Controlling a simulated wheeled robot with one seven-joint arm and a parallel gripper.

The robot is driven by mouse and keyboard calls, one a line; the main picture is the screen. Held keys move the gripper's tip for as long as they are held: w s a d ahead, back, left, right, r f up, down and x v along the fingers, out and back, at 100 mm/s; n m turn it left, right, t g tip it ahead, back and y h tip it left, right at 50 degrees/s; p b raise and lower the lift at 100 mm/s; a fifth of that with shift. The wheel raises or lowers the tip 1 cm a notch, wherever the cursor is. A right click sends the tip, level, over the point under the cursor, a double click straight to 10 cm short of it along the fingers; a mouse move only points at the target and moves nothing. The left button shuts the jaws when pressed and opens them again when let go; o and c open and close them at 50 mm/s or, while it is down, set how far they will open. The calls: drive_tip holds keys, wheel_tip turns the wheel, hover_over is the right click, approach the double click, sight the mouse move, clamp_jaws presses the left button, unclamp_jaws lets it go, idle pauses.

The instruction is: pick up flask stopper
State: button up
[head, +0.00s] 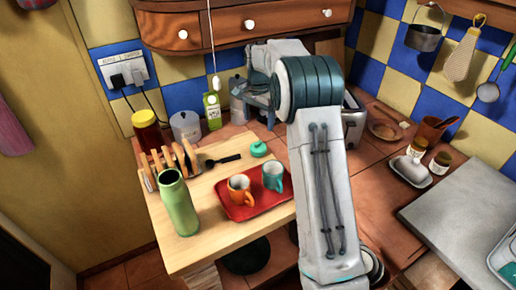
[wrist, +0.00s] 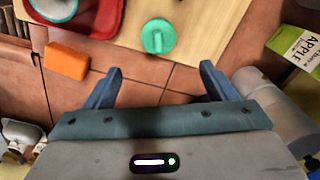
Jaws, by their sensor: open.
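The flask stopper (head: 258,149) is a round teal cap with a raised ridge. It lies on the wooden board near its back edge, and it also shows in the wrist view (wrist: 158,37) at top centre. The green flask (head: 178,203) stands upright at the board's front left, with a dark top opening. My gripper (wrist: 157,68) is open and empty. In the wrist view the stopper lies beyond the fingertips, roughly in line with the gap between them and not touching. In the head view my arm hides most of the gripper.
A red tray (head: 243,208) with an orange mug (head: 239,189) and a teal mug (head: 273,177) is beside the stopper. A toast rack (head: 172,162) and a black utensil (head: 223,160) lie left. An orange block (wrist: 66,60) and an apple carton (wrist: 292,44) flank my gripper.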

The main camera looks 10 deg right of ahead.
hover_over(258, 142)
drive_tip(key=f, duration=0.5)
drive_tip(key=shift+w+d+f, duration=0.1)
drive_tip(key=shift+w+f, duration=0.05)
drive_tip(key=shift+w, duration=0.05)
drive_tip(key=shift+s+f+p, duration=0.15)
drive_tip(key=shift+f+p, duration=0.35)
drive_tip(key=shift+f, duration=0.85)
drive_tip(key=shift+s+f+p, duration=0.1)
drive_tip(key=shift+f+p, duration=0.4)
drive_tip(key=shift+f, duration=0.85)
drive_tip(key=c, duration=1.1)
